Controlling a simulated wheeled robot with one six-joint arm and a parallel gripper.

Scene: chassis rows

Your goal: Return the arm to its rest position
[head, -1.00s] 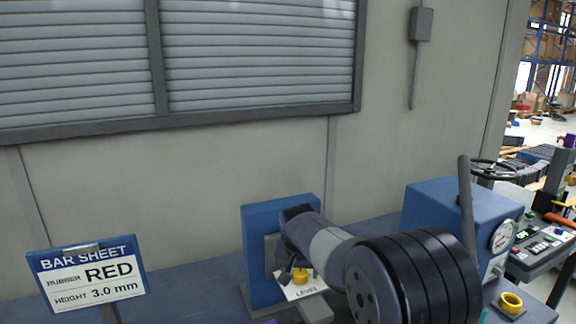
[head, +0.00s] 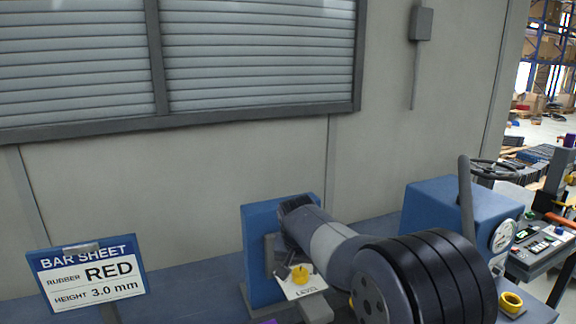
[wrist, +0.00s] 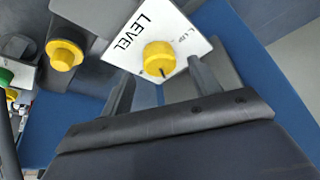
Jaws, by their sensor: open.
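In the head view my arm reaches in from the lower right, and its dark wrist end is in front of the blue upright panel (head: 262,262). My gripper (wrist: 160,84) is open and empty in the wrist view. Its two grey fingers stand apart, with the yellow LEVEL knob (wrist: 160,56) showing beyond and between their tips. The knob sits on a white plate (wrist: 131,30) and also shows in the head view (head: 300,274). The fingers do not hold it; the exact gap to it is unclear.
A sign (head: 88,274) reading BAR SHEET, RED, 3.0 mm stands at left. A blue box (head: 440,215) with a gauge and grey lever (head: 466,195) is right of my arm. Another yellow knob (wrist: 65,56) shows at left.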

